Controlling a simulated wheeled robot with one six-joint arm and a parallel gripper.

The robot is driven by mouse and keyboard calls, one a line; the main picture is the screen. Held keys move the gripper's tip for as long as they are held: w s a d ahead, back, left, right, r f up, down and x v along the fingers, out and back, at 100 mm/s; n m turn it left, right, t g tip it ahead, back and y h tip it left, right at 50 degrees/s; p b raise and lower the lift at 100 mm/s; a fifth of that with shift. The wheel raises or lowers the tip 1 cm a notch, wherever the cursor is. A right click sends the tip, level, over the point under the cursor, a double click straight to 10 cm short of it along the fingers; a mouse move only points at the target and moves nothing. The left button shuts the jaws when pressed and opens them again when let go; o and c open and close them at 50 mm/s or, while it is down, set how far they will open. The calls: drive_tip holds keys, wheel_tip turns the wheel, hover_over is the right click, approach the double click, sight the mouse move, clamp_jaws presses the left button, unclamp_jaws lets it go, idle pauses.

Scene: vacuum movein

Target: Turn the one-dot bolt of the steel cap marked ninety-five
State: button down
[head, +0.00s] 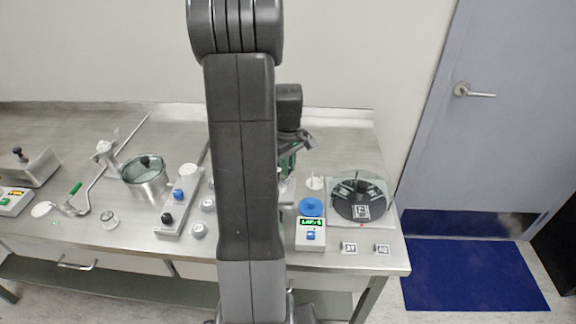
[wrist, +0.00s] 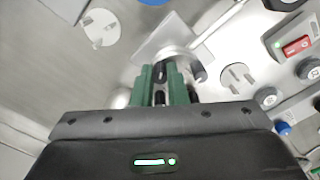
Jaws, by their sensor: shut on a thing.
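My gripper (wrist: 162,85) shows its green fingers at the centre of the wrist view. They are close together around a small dark and silvery thing that I cannot make out. Just beyond the fingertips is a bright round steel part (wrist: 174,55) on a pale square plate (wrist: 158,38). I cannot read ninety-five or see any dots on it, and the bolt cannot be told apart. In the head view my arm hides most of this spot; only a bit of green finger (head: 287,165) shows, above a pale plate (head: 285,190).
A blue disc (head: 311,207) and a small box with a green display (head: 311,233) stand to the right of my arm. Beyond them is a dark round plate under a clear cover (head: 348,186). A glass-lidded pot (head: 146,178) and a grey block with knobs (head: 180,205) stand left.

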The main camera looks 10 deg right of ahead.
idle(0.4)
drive_tip(key=c, duration=1.4)
unclamp_jaws()
drive_tip(key=shift+c, duration=0.2)
drive_tip(key=shift+r, duration=0.1)
wheel_tip(320, 180, up, 14)
drive_tip(key=shift+b, duration=0.4)
